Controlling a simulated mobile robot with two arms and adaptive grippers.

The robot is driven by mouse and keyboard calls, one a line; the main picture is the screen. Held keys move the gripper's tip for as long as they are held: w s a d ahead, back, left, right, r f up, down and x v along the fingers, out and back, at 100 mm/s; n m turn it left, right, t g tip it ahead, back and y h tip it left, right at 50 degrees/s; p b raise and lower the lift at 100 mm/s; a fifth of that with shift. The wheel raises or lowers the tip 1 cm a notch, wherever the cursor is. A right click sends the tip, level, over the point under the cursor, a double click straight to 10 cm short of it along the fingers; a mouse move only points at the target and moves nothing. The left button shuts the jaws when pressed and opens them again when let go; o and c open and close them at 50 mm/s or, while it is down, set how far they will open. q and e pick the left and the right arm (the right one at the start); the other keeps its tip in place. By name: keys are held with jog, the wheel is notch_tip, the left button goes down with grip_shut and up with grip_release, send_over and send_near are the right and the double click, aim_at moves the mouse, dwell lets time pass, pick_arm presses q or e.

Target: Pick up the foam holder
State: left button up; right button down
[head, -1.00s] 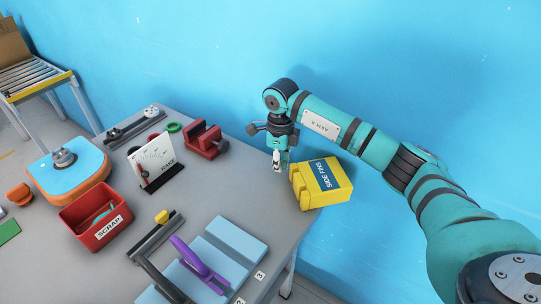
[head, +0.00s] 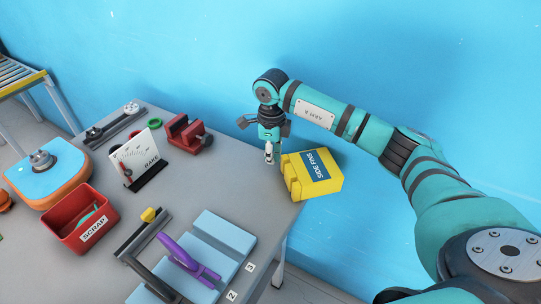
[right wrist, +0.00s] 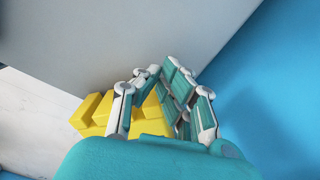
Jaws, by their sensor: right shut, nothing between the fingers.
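The foam holder appears to be the yellow notched block (head: 318,184) with a blue "SIDE FINS" label, at the right back corner of the grey table. In the right wrist view its yellow notches (right wrist: 95,112) show to the left of and partly behind my fingers. My right gripper (head: 269,156) points down just left of the block in the head view, its fingers shut and empty. The right wrist view shows its fingers (right wrist: 162,85) close up; I cannot tell whether they touch the block. My left gripper is not in view.
A red vise-like block (head: 187,134), a white "RAKE" gauge (head: 142,157) and a red "SCRAP" bin (head: 72,240) stand to the left. Light blue pads (head: 226,234) with a purple tool (head: 186,259) lie in front. The blue wall (head: 420,70) is close behind.

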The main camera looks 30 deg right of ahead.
notch_tip(320, 180, up, 12)
dwell(0.4)
jog(key=shift+f, duration=0.2)
